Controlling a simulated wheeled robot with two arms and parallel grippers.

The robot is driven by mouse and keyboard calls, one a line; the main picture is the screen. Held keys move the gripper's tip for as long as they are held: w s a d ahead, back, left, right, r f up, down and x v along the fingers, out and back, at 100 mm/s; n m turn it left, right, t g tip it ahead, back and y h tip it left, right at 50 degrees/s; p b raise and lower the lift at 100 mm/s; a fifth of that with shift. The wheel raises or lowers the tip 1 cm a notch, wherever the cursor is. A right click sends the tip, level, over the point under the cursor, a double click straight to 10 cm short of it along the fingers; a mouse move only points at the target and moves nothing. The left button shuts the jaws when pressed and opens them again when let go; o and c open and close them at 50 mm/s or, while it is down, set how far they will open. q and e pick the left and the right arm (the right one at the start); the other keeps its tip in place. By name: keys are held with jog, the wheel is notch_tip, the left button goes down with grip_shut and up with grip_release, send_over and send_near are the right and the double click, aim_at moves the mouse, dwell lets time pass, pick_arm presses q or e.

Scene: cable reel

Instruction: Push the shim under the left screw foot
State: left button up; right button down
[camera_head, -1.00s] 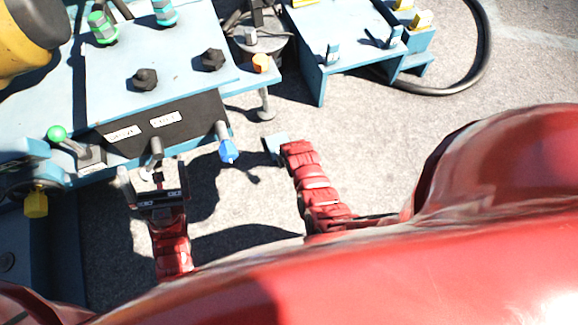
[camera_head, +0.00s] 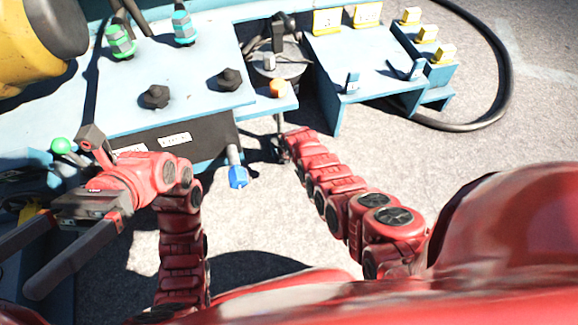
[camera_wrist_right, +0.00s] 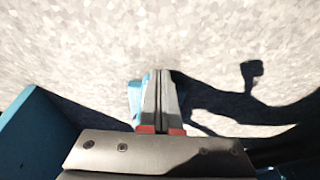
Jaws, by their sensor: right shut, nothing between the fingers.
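A screw foot (camera_head: 279,122), a thin post below an orange knob (camera_head: 277,88), stands at the frame's edge in the head view. My right gripper (camera_head: 279,152) is low beside its lower end; its shut fingers also show in the right wrist view (camera_wrist_right: 162,85). A light-blue piece (camera_wrist_right: 134,92), probably the shim, shows on both sides of these fingers, close to or touching them. The gripper mostly hides it in the head view, and I cannot tell whether it is under the foot. My left gripper (camera_head: 18,268) is open and empty, turned toward the lower left.
A light-blue bench (camera_head: 190,85) with dark knobs fills the upper left. A blue-tipped lever (camera_head: 237,176) juts from its front. A second blue stand (camera_head: 375,75) is at the upper right, with a black cable (camera_head: 508,80) looping beside it. Open ground (camera_head: 450,150) lies right.

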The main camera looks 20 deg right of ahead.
jog(key=shift+w, duration=0.25)
pick_arm(q)
jog(key=shift+s+a+t, duration=0.15)
jog(key=shift+a+t, duration=0.05)
jog(key=shift+t, duration=0.1)
pick_arm(e)
jog(key=shift+s, duration=0.1)
